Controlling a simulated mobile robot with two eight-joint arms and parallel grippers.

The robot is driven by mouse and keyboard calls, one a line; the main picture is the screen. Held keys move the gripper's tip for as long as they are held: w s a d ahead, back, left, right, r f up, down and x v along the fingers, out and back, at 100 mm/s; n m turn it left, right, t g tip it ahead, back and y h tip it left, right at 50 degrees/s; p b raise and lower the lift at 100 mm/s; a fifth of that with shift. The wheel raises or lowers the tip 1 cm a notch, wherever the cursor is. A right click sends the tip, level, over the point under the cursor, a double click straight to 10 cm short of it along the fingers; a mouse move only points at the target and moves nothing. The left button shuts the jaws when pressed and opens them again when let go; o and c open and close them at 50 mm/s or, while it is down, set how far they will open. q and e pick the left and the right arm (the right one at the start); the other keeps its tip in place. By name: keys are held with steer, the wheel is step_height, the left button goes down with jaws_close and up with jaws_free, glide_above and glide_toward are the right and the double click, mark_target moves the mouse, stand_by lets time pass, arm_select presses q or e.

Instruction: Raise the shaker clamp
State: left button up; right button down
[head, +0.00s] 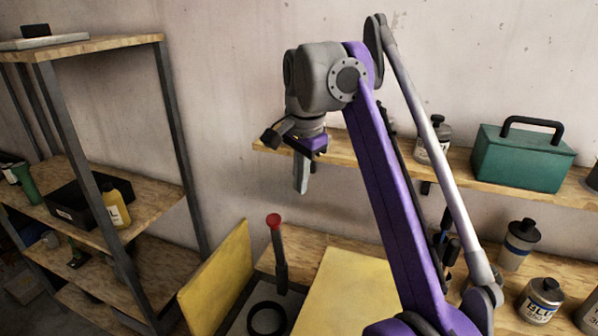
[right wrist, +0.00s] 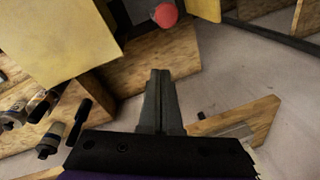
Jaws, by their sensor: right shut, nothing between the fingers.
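The shaker (head: 345,290) is a yellow-panelled machine on the wooden bench, with a dark recess between its yellow panels. A dark upright lever with a red ball knob (head: 274,221) stands in the recess and appears to be the clamp handle. A black ring (head: 266,318) lies at its foot. My right gripper (head: 301,188) is above and slightly right of the knob, fingers pointing down, shut and empty. In the right wrist view the shut fingers (right wrist: 160,76) are apart from the red knob (right wrist: 166,15), which shows beyond their tips. My left gripper is not in view.
A wall shelf (head: 480,178) behind my right arm holds a green toolbox (head: 522,157) and a bottle. Bottles (head: 541,300) stand on the bench at right. A metal-framed shelving unit (head: 172,140) stands at left. Open air surrounds the knob.

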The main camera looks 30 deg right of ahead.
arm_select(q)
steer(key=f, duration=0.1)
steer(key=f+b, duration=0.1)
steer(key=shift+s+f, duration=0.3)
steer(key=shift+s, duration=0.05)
arm_select(e)
steer(key=a+f, duration=0.3)
steer(key=f, duration=0.1)
steer(key=shift+a+f, duration=0.15)
steer(key=shift+a, duration=0.2)
steer(key=shift+s+a, duration=0.1)
steer(key=shift+s, duration=0.05)
